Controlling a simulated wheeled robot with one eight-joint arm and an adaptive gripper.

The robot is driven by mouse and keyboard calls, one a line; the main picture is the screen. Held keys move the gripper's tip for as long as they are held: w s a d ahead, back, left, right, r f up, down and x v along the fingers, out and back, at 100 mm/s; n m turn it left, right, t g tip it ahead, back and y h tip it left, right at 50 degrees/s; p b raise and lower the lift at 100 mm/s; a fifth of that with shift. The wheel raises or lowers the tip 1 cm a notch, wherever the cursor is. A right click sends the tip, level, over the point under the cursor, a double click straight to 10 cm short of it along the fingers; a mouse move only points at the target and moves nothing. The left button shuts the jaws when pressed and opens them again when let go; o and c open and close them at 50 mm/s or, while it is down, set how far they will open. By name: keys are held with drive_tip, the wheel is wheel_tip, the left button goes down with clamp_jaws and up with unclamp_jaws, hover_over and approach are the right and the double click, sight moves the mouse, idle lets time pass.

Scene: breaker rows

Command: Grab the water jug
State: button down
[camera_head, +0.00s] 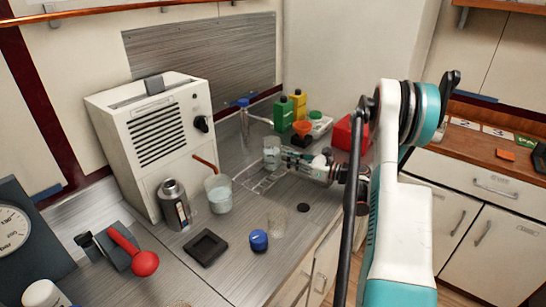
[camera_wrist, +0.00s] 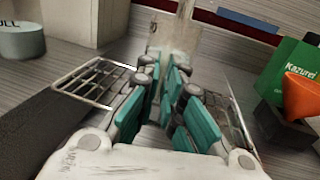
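A clear vessel holding water, which looks like the water jug (camera_head: 271,153), stands at the back of the counter. In the wrist view the jug (camera_wrist: 176,38) is straight ahead, at or just beyond my fingertips. My gripper (camera_head: 286,154) reaches in level from the right, its tips right beside the jug. In the wrist view my gripper (camera_wrist: 166,78) has its teal-padded fingers close together with a narrow gap. I cannot tell whether they touch or hold the jug; the fingers hide its lower part.
A wire rack (camera_head: 265,181) lies under my gripper. A beaker of water (camera_head: 219,194) with an orange-brown rod and a steel flask (camera_head: 173,204) stand left. A green box (camera_head: 283,114) and an orange funnel (camera_head: 302,128) are close on the right. A white machine (camera_head: 155,140) stands left.

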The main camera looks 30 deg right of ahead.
drive_tip(key=shift+r, duration=0.15)
idle(0.3)
drive_tip(key=shift+r+p+v, duration=0.55)
drive_tip(key=shift+p+v, duration=0.5)
drive_tip(key=shift+v, duration=1.9)
drive_tip(key=shift+r+p+v, duration=0.5)
drive_tip(key=shift+p+v, duration=0.55)
drive_tip(key=shift+v, duration=1.95)
drive_tip(key=shift+r+p+v, duration=0.55)
drive_tip(key=shift+p+v, duration=0.5)
drive_tip(key=shift+v, duration=1.9)
